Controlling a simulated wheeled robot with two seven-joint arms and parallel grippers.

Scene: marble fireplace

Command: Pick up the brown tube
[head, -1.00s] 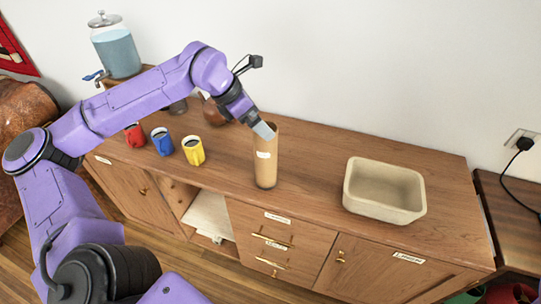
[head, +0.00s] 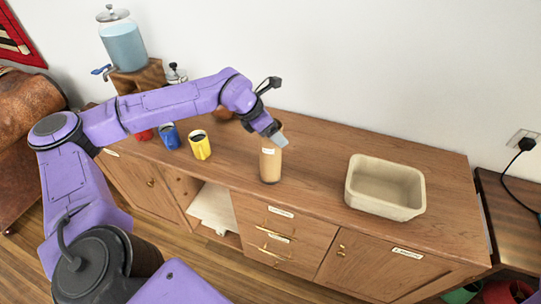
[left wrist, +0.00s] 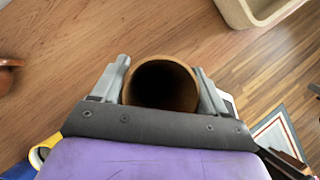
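The brown tube (head: 270,166) stands upright on the wooden cabinet top, left of the beige tray, with a white label on its side. My left gripper (head: 274,136) is at its upper end. In the left wrist view, the tube's round open mouth (left wrist: 160,84) lies between the two grey fingers of my left gripper (left wrist: 163,82). The fingers are apart, one on each side of the tube; any contact is too close to tell. Part of the tube's top is hidden by a finger in the head view. My right gripper is not in view.
A beige tray (head: 387,210) stands to the right on the cabinet (head: 320,155). Yellow (head: 200,147), blue (head: 169,138) and red (head: 144,134) mugs stand at the left, below my arm. A glass dispenser (head: 123,45) stands behind. The top between tube and tray is clear.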

